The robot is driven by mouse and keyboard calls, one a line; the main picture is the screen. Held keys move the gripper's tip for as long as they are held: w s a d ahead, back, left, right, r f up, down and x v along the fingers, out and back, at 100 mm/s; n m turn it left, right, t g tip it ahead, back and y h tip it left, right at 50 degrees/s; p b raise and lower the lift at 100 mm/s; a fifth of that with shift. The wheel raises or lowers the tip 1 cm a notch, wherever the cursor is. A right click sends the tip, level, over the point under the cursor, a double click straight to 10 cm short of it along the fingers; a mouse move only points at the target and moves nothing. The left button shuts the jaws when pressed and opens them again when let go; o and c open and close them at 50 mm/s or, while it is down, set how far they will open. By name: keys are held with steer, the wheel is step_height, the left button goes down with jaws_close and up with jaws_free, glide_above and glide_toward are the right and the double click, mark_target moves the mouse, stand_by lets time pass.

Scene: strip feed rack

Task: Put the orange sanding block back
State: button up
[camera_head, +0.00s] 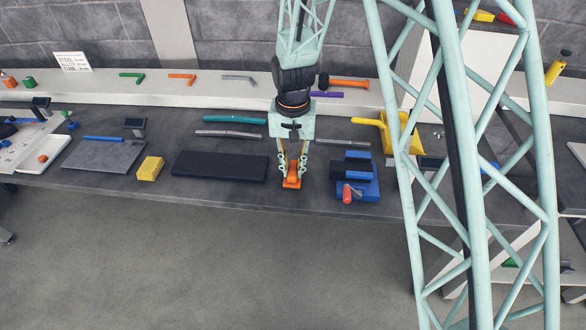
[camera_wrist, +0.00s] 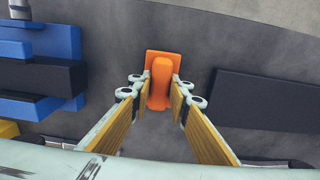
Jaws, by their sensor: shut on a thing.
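The orange sanding block (camera_head: 292,179) is near the front edge of the dark bench, between the black mat and a blue block fixture. My gripper (camera_head: 292,168) points down over it, with its fingers on either side of the block's raised grip. In the wrist view the orange sanding block (camera_wrist: 160,75) shows a flat base with a narrower grip on top. My gripper (camera_wrist: 159,92) is shut on that grip. I cannot tell whether the block's base touches the bench.
A black mat (camera_head: 220,166) lies left of the gripper, and a yellow sponge-like block (camera_head: 150,168) beyond it. A blue fixture (camera_head: 369,187) with a red-handled item (camera_head: 348,194) stands close on the right. A yellow dustpan (camera_head: 408,133) lies farther right. Teal and grey strips lie behind.

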mark_target(293, 168)
steer(key=shift+f, duration=0.15)
steer(key=o, duration=0.8)
step_height(293, 168, up, 12)
steer(key=shift+r+p, duration=0.15)
steer(key=shift+p, duration=0.65)
steer(key=shift+r, duration=0.15)
stand_by(0.6)
